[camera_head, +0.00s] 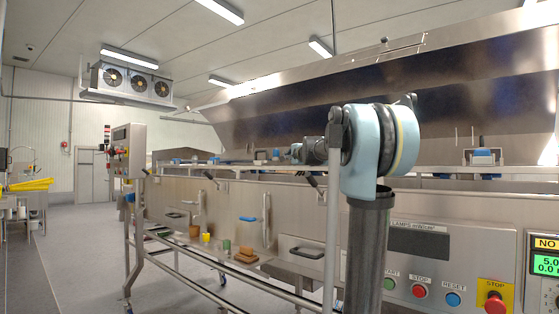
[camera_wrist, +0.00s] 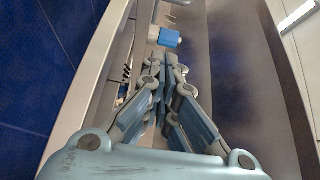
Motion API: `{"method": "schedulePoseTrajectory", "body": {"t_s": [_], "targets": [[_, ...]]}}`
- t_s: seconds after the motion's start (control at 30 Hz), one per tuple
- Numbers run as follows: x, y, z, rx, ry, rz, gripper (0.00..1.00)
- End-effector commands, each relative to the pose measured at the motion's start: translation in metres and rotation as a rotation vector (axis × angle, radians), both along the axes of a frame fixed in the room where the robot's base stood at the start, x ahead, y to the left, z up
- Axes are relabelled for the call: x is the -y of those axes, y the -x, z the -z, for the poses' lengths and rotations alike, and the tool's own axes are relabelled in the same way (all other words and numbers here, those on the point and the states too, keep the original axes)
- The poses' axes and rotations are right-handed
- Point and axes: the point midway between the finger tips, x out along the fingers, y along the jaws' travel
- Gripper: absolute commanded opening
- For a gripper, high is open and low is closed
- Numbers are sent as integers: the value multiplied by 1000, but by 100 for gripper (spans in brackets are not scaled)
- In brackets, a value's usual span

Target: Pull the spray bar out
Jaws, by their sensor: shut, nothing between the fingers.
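My gripper (camera_wrist: 170,62) is shut and empty in the wrist view, its fingers drawn together. Just past the fingertips is a short blue cylinder (camera_wrist: 169,38) on a pale fitting, which may be the end of the spray bar. It lies apart from the fingers or barely beyond them; the gap is hard to judge. The bar's length cannot be made out. In the head view my gripper (camera_head: 298,152) is small and partly hidden behind my arm, over the top edge of the steel tunnel (camera_head: 340,170). Several blue fittings sit along that edge.
The raised steel hood (camera_head: 400,90) slopes above the tunnel. The front panel has black handles (camera_head: 306,252), a blue handle (camera_head: 248,219) and a red stop button (camera_head: 494,302). A rail runs low along the front. Floor (camera_head: 70,260) at the left is clear.

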Motion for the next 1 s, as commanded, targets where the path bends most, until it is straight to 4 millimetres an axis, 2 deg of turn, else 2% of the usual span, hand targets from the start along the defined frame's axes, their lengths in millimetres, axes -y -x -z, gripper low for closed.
{"method": "schedulePoseTrajectory", "body": {"t_s": [0.77,1.0], "targets": [[-24,-92,0,0,1,-1,0],[-47,-76,0,-1,1,-2,0]]}}
